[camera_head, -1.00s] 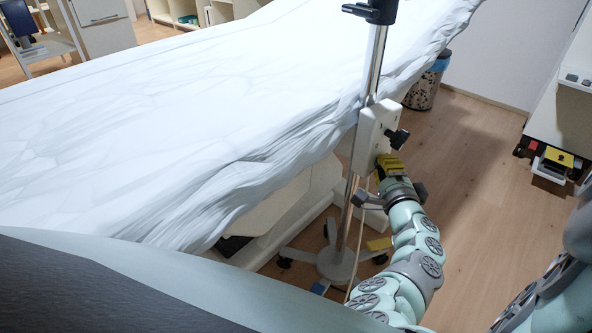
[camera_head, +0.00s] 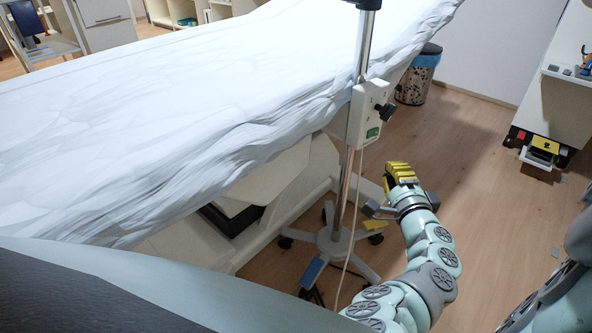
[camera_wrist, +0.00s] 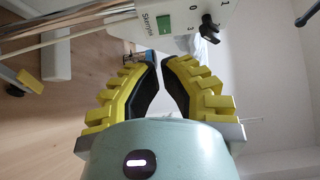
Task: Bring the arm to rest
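My gripper (camera_head: 399,178) has yellow ribbed fingers and is just right of the pole, below the white control box (camera_head: 369,112). A clear gap parts it from the box. In the wrist view the gripper (camera_wrist: 160,60) shows two fingers curving in toward each other, with a narrow gap between the tips and nothing held. The control box (camera_wrist: 160,18) is beyond the fingertips, with a black knob and a green label. My arm rises from the lower right, bent.
The pole (camera_head: 345,200) stands on a wheeled base (camera_head: 335,240) beside the couch (camera_head: 180,110) with its white sheet. A cable hangs along the pole. A bin (camera_head: 418,75) stands behind. A white cabinet (camera_head: 560,95) with an open drawer is at right. Floor between is clear.

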